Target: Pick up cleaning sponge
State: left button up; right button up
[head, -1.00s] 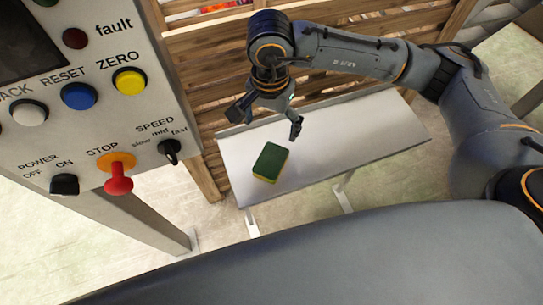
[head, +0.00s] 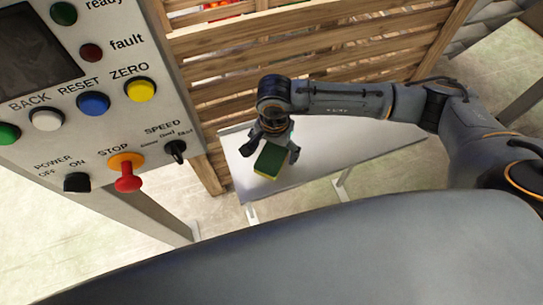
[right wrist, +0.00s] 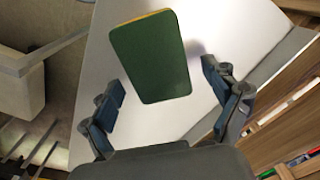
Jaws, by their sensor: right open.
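The cleaning sponge (head: 270,161) is a green and yellow block lying on a narrow white table (head: 352,150). In the right wrist view the sponge (right wrist: 152,56) shows its green face, with a thin yellow edge at the top. My right gripper (head: 272,151) is open above the table, its fingers on either side of the sponge in the head view. In the right wrist view the gripper's two fingers (right wrist: 170,110) are spread wide, with the sponge ahead of and between them; I see no contact. My left gripper is not in view.
A control panel (head: 100,130) with coloured buttons and a red stop knob stands at the left. A wooden slatted crate (head: 330,45) rises close behind the table. The table right of the sponge is clear.

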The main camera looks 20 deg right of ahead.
aim_at(274, 166)
jog(key=c, duration=0.8)
jog(key=shift+r+b, duration=0.35)
jog(key=shift+r, duration=0.1)
jog(key=s+r, duration=0.1)
jog(key=r, duration=0.1)
jog(key=s+r+b, duration=0.1)
jog(key=r, duration=0.1)
jog(key=s+a+r+b, duration=0.1)
jog(key=r, duration=0.1)
jog(key=shift+s+a+r, duration=0.1)
jog(key=shift+s+r, duration=0.2)
jog(key=s+a+r, duration=0.1)
jog(key=s+r, duration=0.1)
jog(key=s, duration=0.1)
jog(key=s+a+r+b, duration=0.1)
jog(key=s, duration=0.2)
jog(key=s+r+b, duration=0.1)
jog(key=s+r, duration=0.1)
jog(key=s, duration=0.1)
jog(key=shift+s+a+r, duration=0.3)
jog(key=shift+s+a, duration=0.1)
